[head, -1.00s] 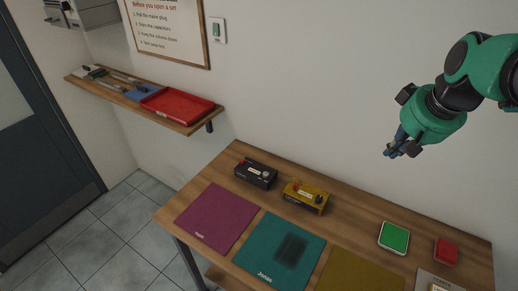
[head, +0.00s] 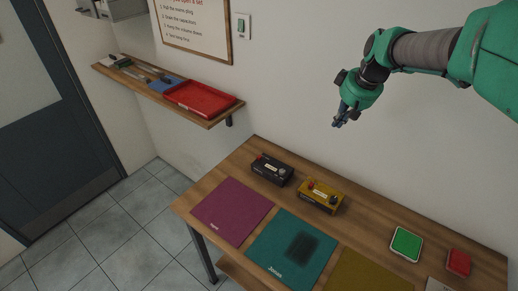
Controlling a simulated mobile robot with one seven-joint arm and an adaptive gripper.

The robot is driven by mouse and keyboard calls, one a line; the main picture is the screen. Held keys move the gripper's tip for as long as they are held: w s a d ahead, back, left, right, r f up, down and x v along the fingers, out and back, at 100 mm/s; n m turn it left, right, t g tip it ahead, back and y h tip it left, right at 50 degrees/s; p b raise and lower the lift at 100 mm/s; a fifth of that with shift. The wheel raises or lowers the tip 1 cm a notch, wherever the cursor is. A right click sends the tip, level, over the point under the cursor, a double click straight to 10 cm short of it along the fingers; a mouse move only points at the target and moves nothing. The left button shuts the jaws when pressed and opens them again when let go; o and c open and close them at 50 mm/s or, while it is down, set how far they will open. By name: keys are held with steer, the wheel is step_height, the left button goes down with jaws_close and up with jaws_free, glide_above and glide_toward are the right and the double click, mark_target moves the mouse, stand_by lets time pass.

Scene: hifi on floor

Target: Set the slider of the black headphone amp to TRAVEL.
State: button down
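The black headphone amp (head: 272,169) sits near the back left of the wooden table, against the wall side. It has a red part at its left end, a pale label and a light round knob. Its slider setting is too small to read. My gripper (head: 338,123) hangs in the air above and to the right of the amp, pointing down, well apart from it. The fingertips look close together, but whether they are open or shut is too small to tell.
A yellow amp-like box (head: 321,196) stands just right of the black one. Purple (head: 232,210) and teal (head: 292,249) mats lie in front. A green-topped box (head: 406,243) and a red box (head: 458,262) are at the right. A shelf with a red tray (head: 204,98) is on the wall.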

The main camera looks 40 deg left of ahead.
steer(key=w+a+f+n+g+p, duration=0.1)
steer(key=a+f, duration=0.3)
steer(key=a, duration=0.4)
steer(key=w+a+f+n, duration=0.1)
steer(key=a+f+n, duration=0.1)
steer(key=a+f, duration=0.35)
steer(key=n+g+p, duration=0.1)
steer(key=n+p, duration=0.1)
steer(key=n, duration=0.1)
glide_above(259, 158)
steer(key=a, duration=0.3)
step_height(259, 158, down, 11)
steer(key=shift+w+a+f, duration=0.15)
steer(key=shift+a+f, duration=0.05)
steer(key=shift+f, duration=0.15)
steer(key=shift+f, duration=0.15)
steer(key=x, duration=0.8)
steer(key=shift+a, duration=0.25)
steer(key=shift+x, duration=0.85)
steer(key=d, duration=0.2)
steer(key=shift+d, duration=1)
